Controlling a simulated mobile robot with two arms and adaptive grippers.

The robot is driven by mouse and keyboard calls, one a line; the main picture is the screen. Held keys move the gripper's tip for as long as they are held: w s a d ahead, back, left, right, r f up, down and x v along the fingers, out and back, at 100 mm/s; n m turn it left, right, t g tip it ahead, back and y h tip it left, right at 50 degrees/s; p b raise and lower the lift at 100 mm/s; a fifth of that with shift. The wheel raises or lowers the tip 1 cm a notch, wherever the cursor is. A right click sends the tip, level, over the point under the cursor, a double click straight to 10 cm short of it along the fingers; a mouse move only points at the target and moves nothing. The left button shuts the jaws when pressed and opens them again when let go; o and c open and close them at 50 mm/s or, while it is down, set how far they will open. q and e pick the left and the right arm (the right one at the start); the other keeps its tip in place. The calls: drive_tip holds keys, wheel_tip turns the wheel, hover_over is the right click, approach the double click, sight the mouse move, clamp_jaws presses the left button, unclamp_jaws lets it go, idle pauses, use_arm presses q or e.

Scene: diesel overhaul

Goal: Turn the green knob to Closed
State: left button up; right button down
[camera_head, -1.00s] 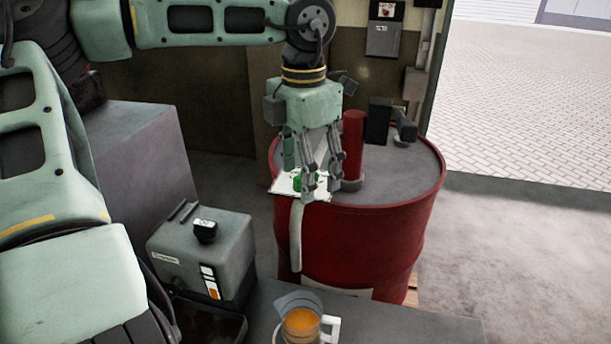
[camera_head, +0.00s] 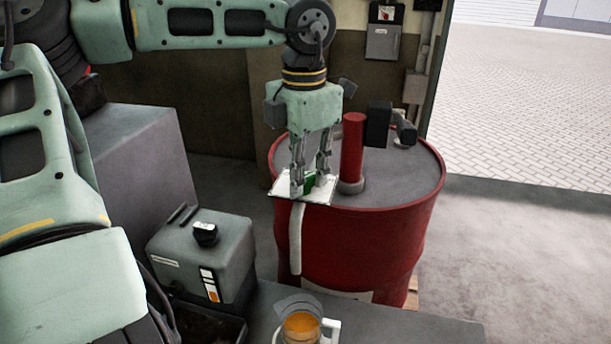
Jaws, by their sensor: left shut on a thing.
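The green knob (camera_head: 309,183) sits at a light plate (camera_head: 286,189) at the front left of the red drum's top. My left gripper (camera_head: 309,189) points down over the plate and is shut on the green knob, with a finger on each side of it. The fingers hide much of the knob. I cannot read any Closed mark on the plate. My right gripper cannot be made out; only a pale green arm part shows at the lower left.
The red drum (camera_head: 350,245) carries an upright red post (camera_head: 353,147) close to the right of my left gripper. A pale hose (camera_head: 296,238) hangs down the drum's front. A grey box (camera_head: 204,262) and a jug of orange liquid (camera_head: 300,327) stand on the bench in front.

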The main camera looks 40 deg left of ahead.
use_arm(q)
drive_tip(key=n, duration=0.1)
drive_tip(key=n+b, duration=0.1)
drive_tip(key=shift+a+f+n+b, duration=0.1)
drive_tip(key=shift+f+n+b, duration=0.2)
drive_tip(key=shift+n, duration=0.1)
drive_tip(key=n+b, duration=0.2)
drive_tip(key=n, duration=0.2)
drive_tip(key=shift+r+n, duration=0.1)
drive_tip(key=shift+n, duration=0.3)
drive_tip(key=n+b, duration=0.2)
drive_tip(key=n, duration=0.3)
drive_tip(key=shift+s+a, duration=0.1)
drive_tip(key=shift+n, duration=0.8)
drive_tip(key=shift+r+n, duration=0.15)
drive_tip(key=shift+n, duration=0.65)
drive_tip(key=o, duration=1.6)
drive_tip(key=shift+c, duration=0.2)
drive_tip(key=shift+r, duration=0.1)
